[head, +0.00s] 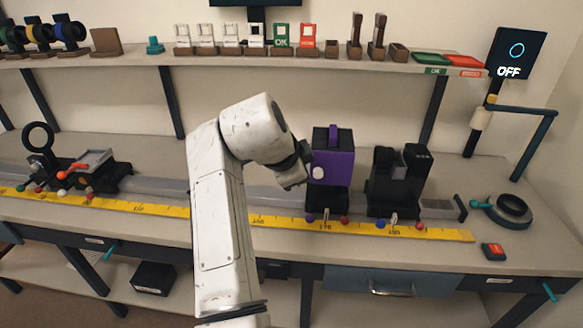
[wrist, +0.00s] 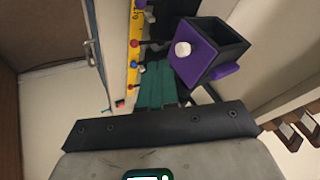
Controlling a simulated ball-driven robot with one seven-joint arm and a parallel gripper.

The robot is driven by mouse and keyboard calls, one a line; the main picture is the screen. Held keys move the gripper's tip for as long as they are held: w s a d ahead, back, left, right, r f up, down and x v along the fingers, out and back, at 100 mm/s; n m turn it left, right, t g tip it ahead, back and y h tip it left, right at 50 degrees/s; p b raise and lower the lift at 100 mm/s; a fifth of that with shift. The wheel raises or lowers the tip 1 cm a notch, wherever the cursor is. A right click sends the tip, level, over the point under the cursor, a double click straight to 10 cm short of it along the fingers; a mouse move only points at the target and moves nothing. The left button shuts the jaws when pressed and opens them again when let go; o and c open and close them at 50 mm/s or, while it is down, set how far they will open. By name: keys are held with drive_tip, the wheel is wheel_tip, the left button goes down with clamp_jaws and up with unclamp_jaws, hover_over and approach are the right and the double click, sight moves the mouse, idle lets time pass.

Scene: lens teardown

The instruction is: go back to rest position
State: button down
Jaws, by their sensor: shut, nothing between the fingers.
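My white arm rises from the bottom middle of the head view and bends right. My gripper (head: 300,168) is beside the left face of a purple box-shaped holder (head: 333,165), which has a white knob on its front. Contact with it cannot be told. In the wrist view, the teal fingers of my gripper (wrist: 157,88) are together with nothing between them. The purple holder (wrist: 200,58) shows there with an open top, just to the right of the fingers.
A black holder (head: 398,180) stands right of the purple one on the bench rail. A yellow ruler (head: 270,221) runs along the front. A lens ring stand (head: 38,142) is at left, a dark ring base (head: 508,210) at right. A shelf (head: 130,62) with small parts spans above.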

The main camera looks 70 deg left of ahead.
drive_tip(key=shift+v, duration=1.8)
drive_tip(key=shift+a+f, duration=0.1)
drive_tip(key=w+d+f+h, duration=0.1)
drive_tip(key=w+d+f, duration=0.7)
drive_tip(key=d+f, duration=0.1)
drive_tip(key=w+d+f+g+h, duration=0.15)
drive_tip(key=d+f, duration=0.35)
drive_tip(key=d, duration=0.5)
drive_tip(key=w+d+f+n, duration=0.1)
drive_tip(key=w+d+f, duration=0.1)
drive_tip(key=d+f, duration=0.6)
drive_tip(key=w+d+f+g+h, duration=0.1)
drive_tip(key=w+d+f, duration=0.15)
drive_tip(key=d, duration=0.95)
drive_tip(key=s+d+f+g, duration=0.1)
drive_tip(key=s+d+f, duration=0.3)
drive_tip(key=d, duration=0.6)
drive_tip(key=s+d+f, duration=0.3)
drive_tip(key=s+d, duration=0.1)
drive_tip(key=d, duration=0.7)
drive_tip(key=s+d+g, duration=0.1)
drive_tip(key=s+d, duration=1.2)
drive_tip(key=s, duration=0.4)
drive_tip(key=shift+s+d+f+n+h, duration=0.2)
drive_tip(key=shift+s+f+n+h, duration=0.1)
drive_tip(key=shift+h, duration=0.15)
